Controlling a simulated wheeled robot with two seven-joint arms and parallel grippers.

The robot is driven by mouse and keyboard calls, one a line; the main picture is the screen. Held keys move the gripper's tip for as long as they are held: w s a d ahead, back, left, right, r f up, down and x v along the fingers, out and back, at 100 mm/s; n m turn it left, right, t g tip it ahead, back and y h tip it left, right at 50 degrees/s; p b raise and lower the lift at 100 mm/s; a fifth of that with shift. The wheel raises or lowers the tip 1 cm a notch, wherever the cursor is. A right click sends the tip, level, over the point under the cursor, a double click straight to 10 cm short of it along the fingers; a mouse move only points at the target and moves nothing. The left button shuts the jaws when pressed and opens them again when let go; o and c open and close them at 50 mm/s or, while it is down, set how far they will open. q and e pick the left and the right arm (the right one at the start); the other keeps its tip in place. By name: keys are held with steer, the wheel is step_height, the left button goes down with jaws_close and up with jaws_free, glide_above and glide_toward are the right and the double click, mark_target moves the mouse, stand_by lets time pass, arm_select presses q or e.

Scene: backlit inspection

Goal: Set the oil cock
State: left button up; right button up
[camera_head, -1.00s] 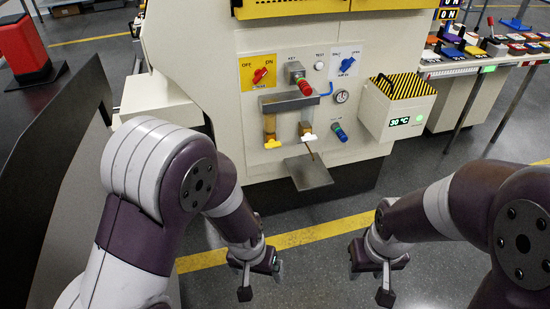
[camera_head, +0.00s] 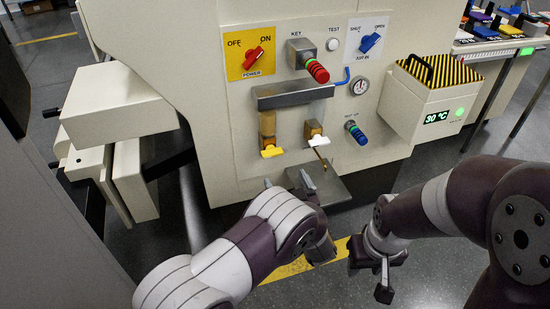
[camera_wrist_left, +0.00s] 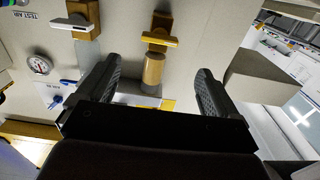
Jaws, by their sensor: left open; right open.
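Two brass cocks are on the machine's front panel below a grey metal bar. One has a yellow handle (camera_head: 272,152), the other a white handle (camera_head: 318,142); both handles lie roughly crosswise. In the left wrist view the panel appears upside down, with the yellow handle (camera_wrist_left: 160,40) and white handle (camera_wrist_left: 72,24). My left gripper (camera_wrist_left: 156,74) is open and empty, facing the panel. An amber cylinder (camera_wrist_left: 153,68) shows between its fingers, apart from them. In the head view my left forearm hides much of that gripper. My right gripper (camera_head: 369,272) is open and empty over the floor.
A red power switch (camera_head: 254,58), a blue switch (camera_head: 370,42), a red-green key knob (camera_head: 317,71), a gauge (camera_head: 360,86) and a blue knob (camera_head: 355,132) surround the cocks. A metal tray (camera_head: 334,190) juts out below. A striped box (camera_head: 432,100) stands right.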

mark_target(274, 156)
arm_select(q)
steer(key=b+x, duration=0.2)
steer(key=x, duration=0.8)
steer(key=shift+f+b, duration=0.1)
steer(key=shift+b, duration=0.3)
steer(key=c, duration=1.1)
steer(key=shift+o, duration=0.2)
